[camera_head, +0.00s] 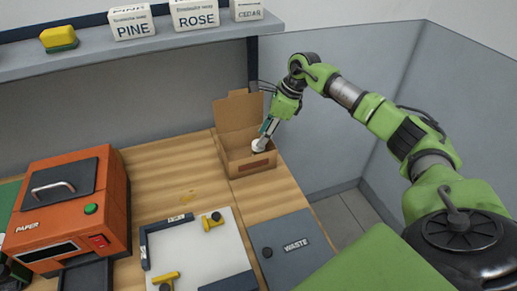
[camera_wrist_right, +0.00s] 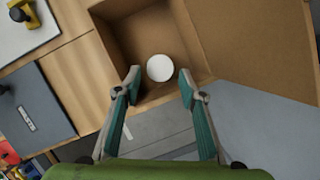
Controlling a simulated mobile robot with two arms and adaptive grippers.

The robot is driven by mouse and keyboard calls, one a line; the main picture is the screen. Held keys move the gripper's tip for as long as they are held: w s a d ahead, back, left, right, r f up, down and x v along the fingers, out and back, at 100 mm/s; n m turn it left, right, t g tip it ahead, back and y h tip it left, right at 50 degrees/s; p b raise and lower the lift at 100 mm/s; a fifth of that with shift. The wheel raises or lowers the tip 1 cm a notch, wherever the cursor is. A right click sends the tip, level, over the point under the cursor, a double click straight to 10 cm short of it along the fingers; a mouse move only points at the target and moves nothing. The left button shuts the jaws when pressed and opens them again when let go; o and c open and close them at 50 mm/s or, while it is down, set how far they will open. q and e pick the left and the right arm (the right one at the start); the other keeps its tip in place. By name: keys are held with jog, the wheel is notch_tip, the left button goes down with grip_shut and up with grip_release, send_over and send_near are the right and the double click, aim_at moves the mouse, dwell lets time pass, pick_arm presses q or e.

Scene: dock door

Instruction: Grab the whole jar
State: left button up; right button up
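A white round top (camera_head: 259,147), which looks like the jar's lid, shows inside an open cardboard box (camera_head: 232,163) at the back right of the wooden bench. In the right wrist view the white disc (camera_wrist_right: 160,68) lies inside the box; the jar's body below it is hidden. My right gripper (camera_head: 262,141) reaches down into the box from above. In the right wrist view my right gripper (camera_wrist_right: 159,77) is open, with one finger on each side of the disc and visible gaps between. Whether the fingers are at the jar's height I cannot tell. My left gripper is not in view.
The box's raised flap (camera_head: 238,111) stands behind the jar. An orange machine (camera_head: 70,205) is at left, a white board (camera_head: 200,250) with yellow clamps in front, and a grey WASTE lid (camera_head: 290,247) at right. A shelf (camera_head: 100,55) with labelled boxes runs above.

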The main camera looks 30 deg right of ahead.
aim_at(258, 150)
jog(key=shift+p+x, duration=0.35)
jog(key=shift+x, duration=1.5)
jog(key=c, duration=1)
jog(key=shift+r, duration=0.1)
